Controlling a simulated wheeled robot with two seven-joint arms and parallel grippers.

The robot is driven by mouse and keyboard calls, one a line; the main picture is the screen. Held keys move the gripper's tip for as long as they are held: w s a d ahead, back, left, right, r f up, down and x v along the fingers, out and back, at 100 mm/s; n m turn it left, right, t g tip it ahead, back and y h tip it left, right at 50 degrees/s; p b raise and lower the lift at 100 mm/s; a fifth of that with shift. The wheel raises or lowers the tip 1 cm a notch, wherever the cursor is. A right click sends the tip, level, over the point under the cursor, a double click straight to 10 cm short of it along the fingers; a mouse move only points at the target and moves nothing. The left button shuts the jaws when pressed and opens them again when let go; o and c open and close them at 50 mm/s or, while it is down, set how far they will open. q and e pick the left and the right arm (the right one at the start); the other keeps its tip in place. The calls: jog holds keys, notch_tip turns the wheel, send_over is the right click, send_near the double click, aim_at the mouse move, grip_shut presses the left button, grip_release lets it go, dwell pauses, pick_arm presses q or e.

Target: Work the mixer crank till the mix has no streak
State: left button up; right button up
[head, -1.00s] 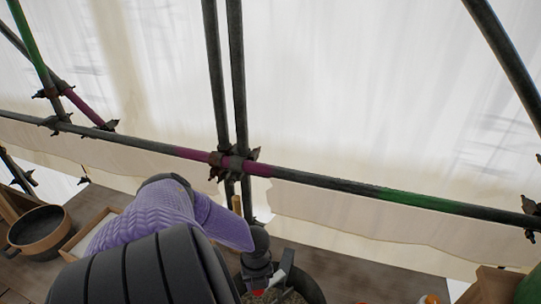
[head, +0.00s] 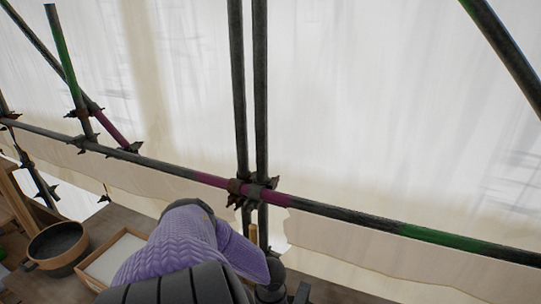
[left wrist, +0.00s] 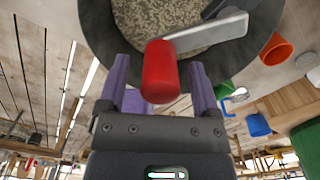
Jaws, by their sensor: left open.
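The mixer drum (left wrist: 97,30) is a dark round tub at the top of the left wrist view. It holds a speckled grey-brown mix (left wrist: 150,17); I cannot tell whether streaks run through it. A flat grey crank arm (left wrist: 212,33) crosses over the mix and ends in a red crank grip (left wrist: 160,72). My left gripper (left wrist: 161,84) is open, with its purple fingers on either side of the red grip and a gap showing on both sides. In the head view my purple left arm hides most of the work spot. My right gripper is not in view.
Scaffold poles (head: 330,211) cross behind the deck, with pale sheeting beyond. A round pan (head: 57,246) and a shallow wooden tray (head: 125,248) stand at left. An orange cup (left wrist: 275,50) and a blue object (left wrist: 257,125) are right of the drum.

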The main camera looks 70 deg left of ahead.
pick_arm(q)
notch_tip(320, 180, up, 10)
jog(key=p, duration=0.2)
jog(key=shift+p, duration=0.3)
